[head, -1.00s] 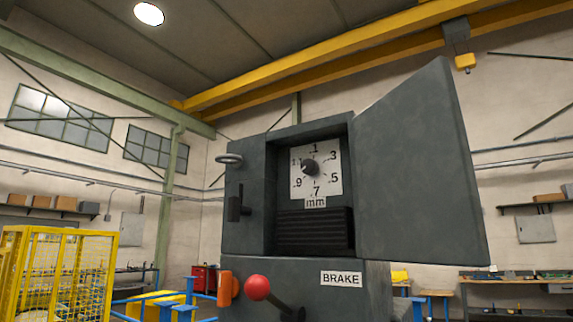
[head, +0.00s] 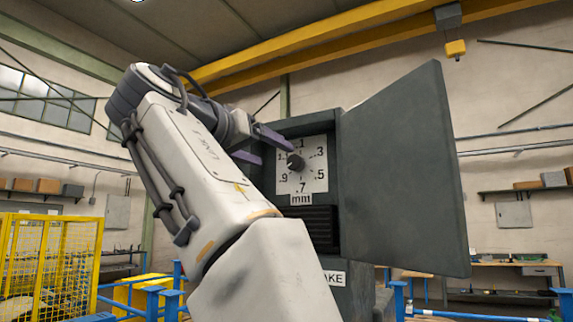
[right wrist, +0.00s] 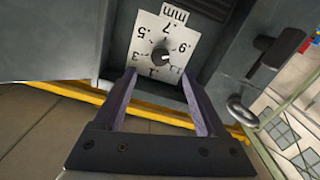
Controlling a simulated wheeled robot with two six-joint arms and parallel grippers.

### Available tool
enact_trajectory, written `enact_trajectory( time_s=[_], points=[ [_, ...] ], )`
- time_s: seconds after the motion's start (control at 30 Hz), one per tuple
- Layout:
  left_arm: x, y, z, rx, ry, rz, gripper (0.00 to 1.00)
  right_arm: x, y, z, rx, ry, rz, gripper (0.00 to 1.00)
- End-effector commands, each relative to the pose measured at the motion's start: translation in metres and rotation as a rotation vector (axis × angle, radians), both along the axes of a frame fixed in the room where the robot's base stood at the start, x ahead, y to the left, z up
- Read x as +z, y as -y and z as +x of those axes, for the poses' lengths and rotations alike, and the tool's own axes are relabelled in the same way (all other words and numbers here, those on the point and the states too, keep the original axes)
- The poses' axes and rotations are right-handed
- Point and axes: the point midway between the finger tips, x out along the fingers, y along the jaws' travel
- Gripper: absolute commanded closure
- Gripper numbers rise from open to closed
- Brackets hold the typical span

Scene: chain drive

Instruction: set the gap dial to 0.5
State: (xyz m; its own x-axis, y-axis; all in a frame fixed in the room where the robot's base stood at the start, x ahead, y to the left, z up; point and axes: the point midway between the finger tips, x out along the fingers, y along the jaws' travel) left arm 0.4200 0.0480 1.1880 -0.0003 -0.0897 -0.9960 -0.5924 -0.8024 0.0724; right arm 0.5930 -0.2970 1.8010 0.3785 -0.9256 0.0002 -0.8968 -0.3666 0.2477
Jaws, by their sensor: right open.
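The gap dial is a black round knob (head: 295,162) on a white square plate (head: 317,178) marked .1, .3, .5, .7 and .9 clockwise, with an "mm" label below. It sits in the recess of a dark grey cabinet. In the right wrist view the knob (right wrist: 163,57) and plate appear upside down. I cannot read clearly where the knob points. My right gripper (head: 276,152) is open, its purple fingers just left of the knob in the head view. In the right wrist view the open gripper (right wrist: 158,76) faces the knob, which shows beyond and between the fingertips. My left gripper is not in view.
The cabinet door (head: 400,170) stands open to the right of the recess. A dark handle (right wrist: 278,48) and a metal ring (right wrist: 242,111) are on the cabinet beside the recess. A brake label (head: 334,278) is below, partly hidden by my arm. A yellow cage (head: 50,265) stands at left.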

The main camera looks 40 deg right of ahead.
Motion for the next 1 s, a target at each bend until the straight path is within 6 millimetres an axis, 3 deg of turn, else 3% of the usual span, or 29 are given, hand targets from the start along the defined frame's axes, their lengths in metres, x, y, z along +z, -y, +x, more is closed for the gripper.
enact_trajectory(
  time_s=[0.53, 0.7, 1.0],
  points=[
    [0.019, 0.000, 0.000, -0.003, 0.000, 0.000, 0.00, 0.002, 0.079, 0.032, -0.001, -0.004, -0.001, 0.27],
    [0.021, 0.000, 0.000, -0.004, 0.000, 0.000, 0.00, 0.000, 0.090, 0.037, 0.002, -0.003, -0.001, 0.27],
    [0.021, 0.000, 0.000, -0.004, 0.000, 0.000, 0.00, -0.001, 0.091, 0.039, 0.005, -0.002, -0.001, 0.27]
  ],
)
